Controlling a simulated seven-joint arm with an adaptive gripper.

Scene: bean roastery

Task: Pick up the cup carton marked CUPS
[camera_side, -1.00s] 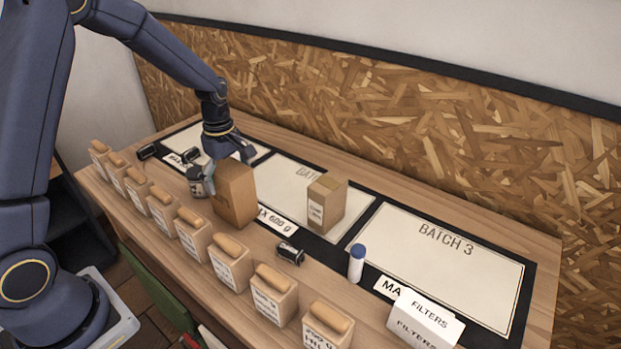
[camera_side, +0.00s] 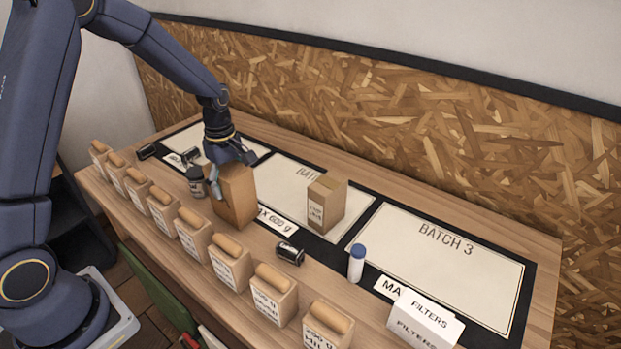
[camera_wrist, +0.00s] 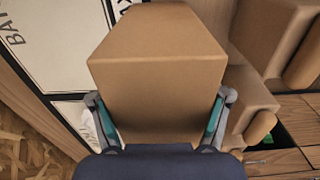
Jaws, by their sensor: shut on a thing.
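A large plain brown carton (camera_side: 237,200) stands upright on the wooden counter, by the edge of the middle batch mat. I cannot read any CUPS marking on its visible faces. My gripper (camera_side: 232,180) is over it from above, with one finger against each of two opposite sides. In the wrist view the carton (camera_wrist: 158,75) fills the space between the fingers of my gripper (camera_wrist: 160,110), which is shut on it. The carton's base appears to be on the counter; I see no clear gap under it.
A smaller labelled carton (camera_side: 325,205) stands to the right on the middle mat. A dark jar (camera_side: 195,182) is close on the left. Several wood-topped bags (camera_side: 231,263) line the front edge. A blue-capped bottle (camera_side: 356,264) and FILTERS box (camera_side: 425,320) stand farther right.

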